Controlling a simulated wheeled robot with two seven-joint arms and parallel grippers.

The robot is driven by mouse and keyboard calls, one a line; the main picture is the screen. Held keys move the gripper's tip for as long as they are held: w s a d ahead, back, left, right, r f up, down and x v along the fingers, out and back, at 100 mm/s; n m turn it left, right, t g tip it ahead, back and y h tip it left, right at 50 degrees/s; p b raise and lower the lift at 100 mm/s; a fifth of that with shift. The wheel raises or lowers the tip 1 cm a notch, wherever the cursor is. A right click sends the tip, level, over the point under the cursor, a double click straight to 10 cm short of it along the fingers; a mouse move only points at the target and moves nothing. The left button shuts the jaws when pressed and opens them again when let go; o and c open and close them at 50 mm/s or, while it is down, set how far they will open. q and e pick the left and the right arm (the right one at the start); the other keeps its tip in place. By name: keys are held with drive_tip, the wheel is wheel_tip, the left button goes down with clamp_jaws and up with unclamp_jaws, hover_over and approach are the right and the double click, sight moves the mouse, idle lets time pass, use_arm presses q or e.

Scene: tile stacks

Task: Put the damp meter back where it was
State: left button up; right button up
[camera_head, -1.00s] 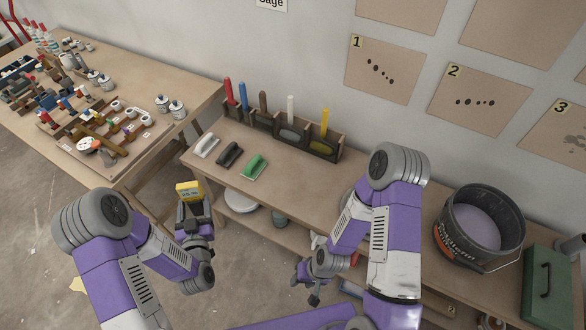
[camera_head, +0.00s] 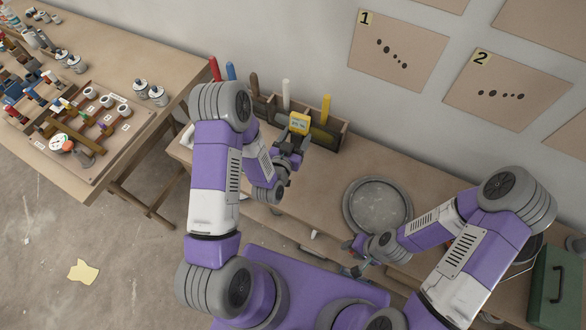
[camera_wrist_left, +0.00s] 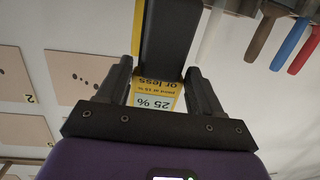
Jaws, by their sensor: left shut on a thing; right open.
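The damp meter (camera_head: 299,122) is a small yellow device with a pale display. My left gripper (camera_head: 291,145) is shut on it and holds it up in front of the tool rack on the bench. In the left wrist view the damp meter (camera_wrist_left: 158,95) sits between the two dark fingers, with a label reading "25 %" and a dark upper part. My right gripper (camera_head: 357,262) is open, low at the front edge of the bench, left of its arm. My left arm hides part of the rack and the bench's left end.
A wooden rack (camera_head: 338,135) with several coloured handles stands against the wall. A round grey lid or pan (camera_head: 377,205) lies on the bench (camera_head: 325,190). A green box (camera_head: 556,285) is at the right. A second table (camera_head: 150,65) at the left carries many small items.

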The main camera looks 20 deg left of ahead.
use_arm(q)
drive_tip(key=f+g, duration=0.1)
drive_tip(key=w+a+f, duration=0.1)
drive_tip(key=f, duration=0.1)
drive_tip(key=f+g, duration=0.1)
drive_tip(key=f, duration=0.1)
drive_tip(key=shift+w+a+m+g+h, duration=0.15)
drive_tip(key=shift+a+m+g+h, duration=0.15)
wheel_tip(320, 180, down, 4)
drive_tip(key=a+f+g+b, duration=0.1)
drive_tip(key=a+g, duration=0.1)
drive_tip(key=g, duration=0.3)
drive_tip(key=s+a+r+g+y+b, duration=0.1)
drive_tip(key=s+r+g, duration=0.3)
drive_tip(key=g, duration=0.5)
drive_tip(key=f, duration=0.3)
drive_tip(key=f+b, duration=0.1)
drive_tip(key=f, duration=0.3)
drive_tip(key=s+f+b, duration=0.1)
drive_tip(key=f, duration=0.3)
drive_tip(key=shift+f, duration=0.1)
drive_tip(key=o, duration=0.9)
drive_tip(key=shift+o, duration=0.2)
